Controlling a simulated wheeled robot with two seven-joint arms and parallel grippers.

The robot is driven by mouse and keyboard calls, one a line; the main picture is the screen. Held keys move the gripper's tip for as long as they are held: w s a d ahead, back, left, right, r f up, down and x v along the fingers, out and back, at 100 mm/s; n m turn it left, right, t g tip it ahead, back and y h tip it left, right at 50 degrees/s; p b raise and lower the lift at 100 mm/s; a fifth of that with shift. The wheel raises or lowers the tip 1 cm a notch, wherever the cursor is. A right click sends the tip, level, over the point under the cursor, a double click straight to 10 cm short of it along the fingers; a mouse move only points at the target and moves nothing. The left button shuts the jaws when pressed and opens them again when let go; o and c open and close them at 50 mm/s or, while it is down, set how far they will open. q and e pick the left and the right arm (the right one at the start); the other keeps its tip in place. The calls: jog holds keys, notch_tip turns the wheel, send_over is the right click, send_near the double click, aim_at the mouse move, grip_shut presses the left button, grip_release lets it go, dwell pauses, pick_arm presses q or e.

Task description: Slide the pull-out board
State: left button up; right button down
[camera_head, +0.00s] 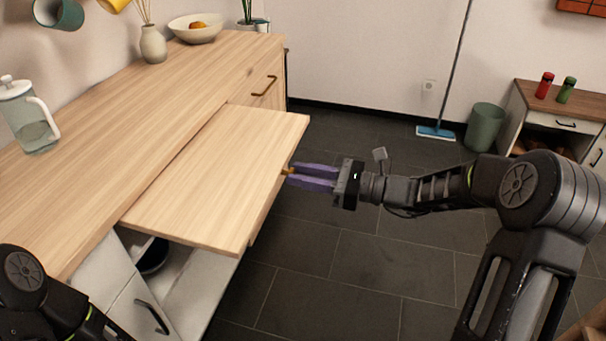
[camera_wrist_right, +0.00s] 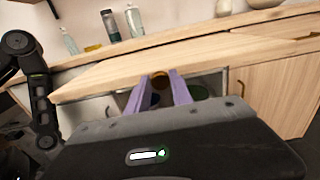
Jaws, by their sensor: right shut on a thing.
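The pull-out board (camera_head: 215,175) is a light wooden panel that sticks out from under the counter top in the head view. It also shows in the right wrist view (camera_wrist_right: 190,62). A small brass knob (camera_head: 287,171) sits on its front edge. My right gripper (camera_head: 291,174) is shut on the knob, its purple fingers reaching in from the right. In the right wrist view the fingers (camera_wrist_right: 160,86) end at the board's edge, around the small knob. My left arm shows at the lower left of the head view, but its gripper is out of the picture.
The wooden counter (camera_head: 120,125) carries a glass jug (camera_head: 34,130), a vase (camera_head: 153,45) and a fruit bowl (camera_head: 196,30). Below the board is an open cabinet space. The dark tiled floor (camera_head: 350,265) is clear near the board. A green bin (camera_head: 484,127) and a mop (camera_head: 436,132) stand farther back.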

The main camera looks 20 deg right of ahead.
aim_at(196, 152)
jog(key=shift+a, duration=0.1)
dwell(0.7)
jog(key=b+x, duration=0.1)
jog(key=x, duration=2.4)
jog(key=shift+w+a, duration=0.2)
jog(key=shift+a, duration=0.05)
jog(key=shift+r, duration=0.1)
jog(key=c, duration=1.5)
grip_release()
jog(key=shift+o, duration=0.8)
jog(key=shift+w+a, duration=0.1)
jog(key=shift+a, duration=0.1)
jog(key=shift+o, duration=0.9)
jog(key=shift+d, duration=0.1)
